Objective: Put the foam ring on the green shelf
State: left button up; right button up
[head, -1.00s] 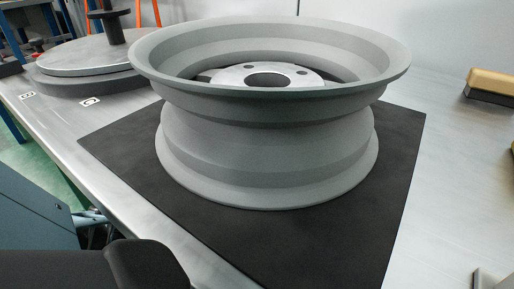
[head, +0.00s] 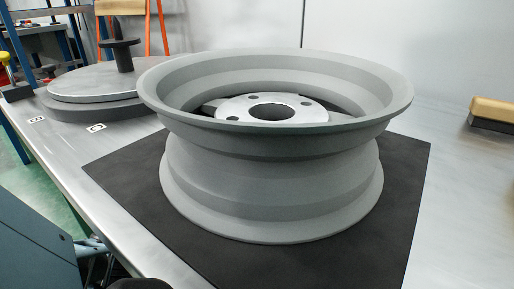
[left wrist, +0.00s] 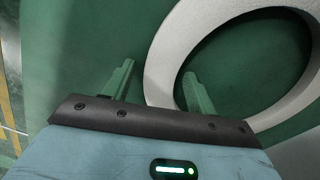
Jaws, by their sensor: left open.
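In the left wrist view a pale grey-white ring (left wrist: 163,62), which looks like the foam ring, lies over a green surface (left wrist: 75,45). I cannot tell whether that surface is the green shelf or the floor. My left gripper (left wrist: 157,82) is open. One finger is outside the ring and the other overlaps its hole, with the ring's band between them in the picture. Contact cannot be told.
In the head view a large grey wheel rim (head: 270,185) stands on a black mat (head: 125,180) on a metal table (head: 465,220). A round grey plate with a dark spindle (head: 122,55) is at the back left. A tan-topped block (head: 493,112) is at the right.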

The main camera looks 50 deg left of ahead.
pick_arm(q)
notch_tip(320, 180, up, 12)
jog(key=p, duration=0.5)
jog(key=shift+p, duration=0.35)
pick_arm(e)
notch_tip(320, 180, up, 6)
jog(key=w, duration=0.1)
jog(key=shift+t, duration=0.3)
